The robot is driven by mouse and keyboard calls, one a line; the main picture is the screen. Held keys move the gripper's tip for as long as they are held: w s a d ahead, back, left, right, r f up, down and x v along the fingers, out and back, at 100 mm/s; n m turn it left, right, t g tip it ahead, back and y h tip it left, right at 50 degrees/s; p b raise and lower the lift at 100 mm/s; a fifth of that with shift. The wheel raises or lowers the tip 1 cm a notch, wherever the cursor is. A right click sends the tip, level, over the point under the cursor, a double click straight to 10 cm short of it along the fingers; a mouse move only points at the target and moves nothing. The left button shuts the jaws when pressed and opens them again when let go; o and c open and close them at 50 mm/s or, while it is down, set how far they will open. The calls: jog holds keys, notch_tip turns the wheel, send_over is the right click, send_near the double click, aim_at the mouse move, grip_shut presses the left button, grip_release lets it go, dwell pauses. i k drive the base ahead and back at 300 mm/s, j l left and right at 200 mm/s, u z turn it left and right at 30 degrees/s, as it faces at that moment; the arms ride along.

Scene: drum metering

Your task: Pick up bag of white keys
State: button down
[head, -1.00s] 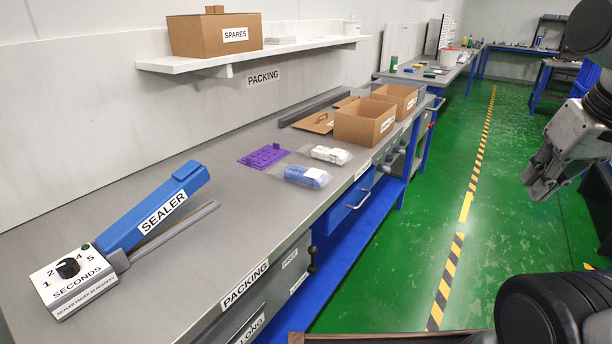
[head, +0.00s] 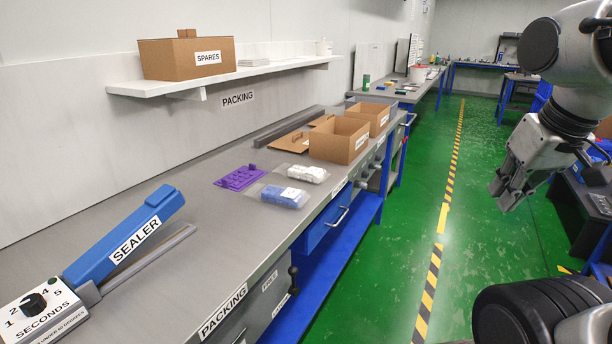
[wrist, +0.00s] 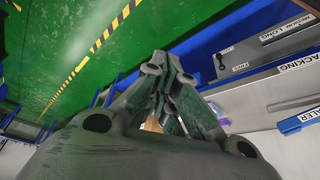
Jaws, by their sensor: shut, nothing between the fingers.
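The bag of white keys (head: 308,173) lies on the grey packing bench in the head view, near its front edge. A bag of blue keys (head: 285,196) lies just in front of it, nearer to me. My gripper (head: 503,197) hangs in the air over the green floor, to the right of the bench and well apart from both bags. It is shut and empty. In the wrist view my gripper's fingers (wrist: 160,95) are together, with the bench beyond them to the right; I cannot make out the white bag there.
A purple tray (head: 240,177) lies left of the bags. An open cardboard box (head: 337,147) stands behind them, with another beyond. The blue sealer (head: 125,240) is at the near left. A shelf (head: 225,78) holds the SPARES box (head: 187,58). The floor aisle (head: 390,250) is clear.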

aim_at(312, 175)
jog(key=i+l+u, duration=0.35)
jog(key=i, duration=0.2)
jog(key=i+l+u, duration=0.35)
jog(key=l, duration=0.25)
jog(key=i+j, duration=0.05)
jog(key=i, duration=0.05)
